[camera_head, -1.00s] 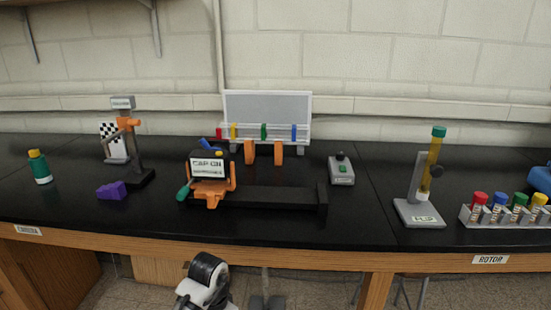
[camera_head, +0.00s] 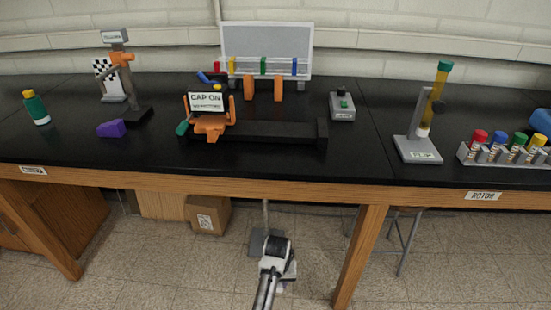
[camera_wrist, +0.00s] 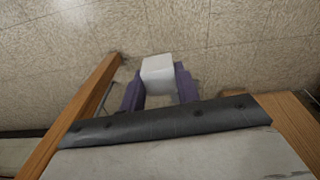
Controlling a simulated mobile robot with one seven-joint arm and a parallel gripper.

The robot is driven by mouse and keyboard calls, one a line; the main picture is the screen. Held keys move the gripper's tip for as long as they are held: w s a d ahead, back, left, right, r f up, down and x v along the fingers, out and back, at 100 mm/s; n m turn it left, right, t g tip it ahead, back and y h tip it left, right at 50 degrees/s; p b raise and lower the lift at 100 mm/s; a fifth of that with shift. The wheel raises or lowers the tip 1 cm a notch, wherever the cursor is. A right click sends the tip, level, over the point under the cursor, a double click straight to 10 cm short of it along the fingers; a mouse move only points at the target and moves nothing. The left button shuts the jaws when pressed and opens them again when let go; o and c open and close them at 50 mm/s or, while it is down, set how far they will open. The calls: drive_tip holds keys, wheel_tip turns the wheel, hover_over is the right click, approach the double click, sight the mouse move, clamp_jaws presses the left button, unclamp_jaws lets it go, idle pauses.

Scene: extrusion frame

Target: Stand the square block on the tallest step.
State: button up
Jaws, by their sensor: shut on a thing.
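In the wrist view a pale, box-shaped block (camera_wrist: 158,70) sits between the two purple fingers of my gripper (camera_wrist: 160,84), which is shut on it. The floor shows beyond the block. In the head view my arm is low in front of the bench, and the fingers and block cannot be made out there. A small purple piece (camera_head: 111,128) with a sloping or stepped top stands on the bench at the left. Its separate steps are too small to tell clearly now.
The black bench top (camera_head: 60,150) holds a green bottle (camera_head: 36,108), an orange-headed stand (camera_head: 122,58), a cap device (camera_head: 208,115), a grey button box (camera_head: 342,105), a tilted tube stand (camera_head: 418,148) and a vial rack (camera_head: 505,155). A cardboard box (camera_head: 207,214) is below.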

drive_tip(key=shift+s+a+f, duration=0.2)
drive_tip(key=shift+s+f, duration=0.35)
drive_tip(key=shift+s, duration=0.2)
drive_tip(key=shift+f+b, duration=0.5)
drive_tip(key=shift+a, duration=0.15)
drive_tip(key=shift+d+r, duration=0.1)
drive_tip(key=shift+d, duration=0.1)
drive_tip(key=shift+a, duration=0.15)
idle(0.5)
